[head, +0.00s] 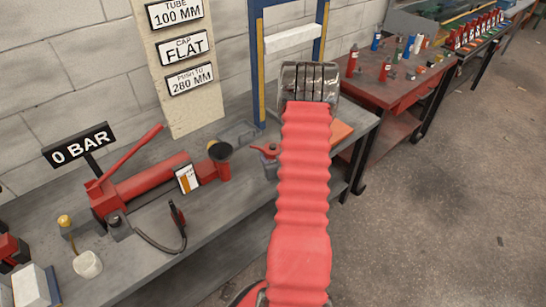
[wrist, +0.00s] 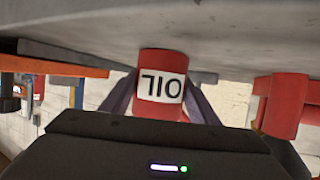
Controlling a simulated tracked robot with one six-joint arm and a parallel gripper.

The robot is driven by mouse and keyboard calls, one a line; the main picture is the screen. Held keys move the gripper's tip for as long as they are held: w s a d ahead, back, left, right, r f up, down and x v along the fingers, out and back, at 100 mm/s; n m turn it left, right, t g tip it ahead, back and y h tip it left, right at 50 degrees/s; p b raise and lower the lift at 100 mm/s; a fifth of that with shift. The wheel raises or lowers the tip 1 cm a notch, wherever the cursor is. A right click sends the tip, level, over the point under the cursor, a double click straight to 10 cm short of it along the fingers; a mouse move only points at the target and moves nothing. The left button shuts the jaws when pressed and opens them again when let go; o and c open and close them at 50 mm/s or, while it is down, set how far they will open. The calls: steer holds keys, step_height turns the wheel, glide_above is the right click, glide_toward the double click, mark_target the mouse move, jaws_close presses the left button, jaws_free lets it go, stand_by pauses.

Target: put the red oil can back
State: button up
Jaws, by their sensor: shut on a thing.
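The red oil can (wrist: 162,62) shows in the wrist view with a white label whose letters read upside down. My gripper (wrist: 161,92) has one dark finger on each side of the can and is shut on it. The can's far end meets the grey bench surface (wrist: 255,28) in this upside-down view; I cannot tell if it touches or hangs just above. In the head view my arm and wrist cover the fingers and the held can.
A red hand pump (head: 150,183) with a raised lever stands on the grey bench (head: 215,225), left of my arm. A blue and yellow press frame (head: 257,65) rises behind. A small red-topped item (head: 266,150) sits close beside my arm. A red table (head: 385,88) with bottles stands right.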

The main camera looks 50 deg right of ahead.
steer(key=o, duration=1.4)
steer(key=shift+f, duration=0.1)
steer(key=v, duration=1.2)
steer(key=shift+a, duration=0.1)
